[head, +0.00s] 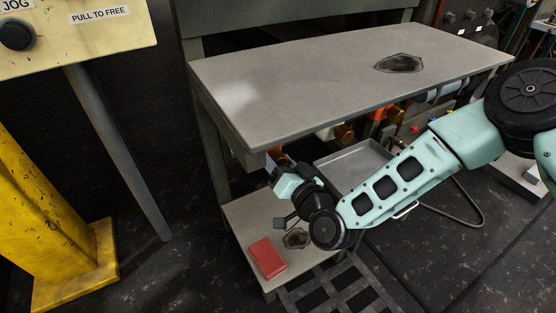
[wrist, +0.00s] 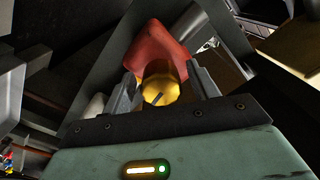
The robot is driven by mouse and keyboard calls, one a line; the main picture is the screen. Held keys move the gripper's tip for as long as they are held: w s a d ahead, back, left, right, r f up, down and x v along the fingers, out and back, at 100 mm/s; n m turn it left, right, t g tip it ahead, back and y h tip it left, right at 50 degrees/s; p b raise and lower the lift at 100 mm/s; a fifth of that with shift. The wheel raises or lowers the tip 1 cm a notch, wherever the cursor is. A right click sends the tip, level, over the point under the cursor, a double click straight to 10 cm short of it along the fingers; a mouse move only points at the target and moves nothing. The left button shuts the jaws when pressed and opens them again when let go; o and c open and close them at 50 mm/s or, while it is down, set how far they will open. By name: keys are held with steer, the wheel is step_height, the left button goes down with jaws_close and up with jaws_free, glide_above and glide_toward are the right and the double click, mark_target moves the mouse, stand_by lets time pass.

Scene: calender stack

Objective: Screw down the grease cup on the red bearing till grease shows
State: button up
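The red bearing (wrist: 160,45) shows in the wrist view straight ahead of my gripper (wrist: 165,80). Its brass grease cup (wrist: 163,84) sticks out toward the camera, with a dark mark on its end face. No grease shows at the part of the bearing in view. In the head view, my gripper (head: 281,167) reaches in under the near edge of the grey upper shelf, and the red bearing is hidden there.
The grey upper shelf (head: 300,85) overhangs my gripper. A lower shelf (head: 240,215) holds a red block (head: 267,258) and a dark stain. A yellow post (head: 50,220) stands at left.

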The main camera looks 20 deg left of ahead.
steer(key=p+v, duration=0.6)
steer(key=v, duration=1.1)
steer(key=shift+s+p, duration=0.25)
steer(key=shift+p, duration=0.05)
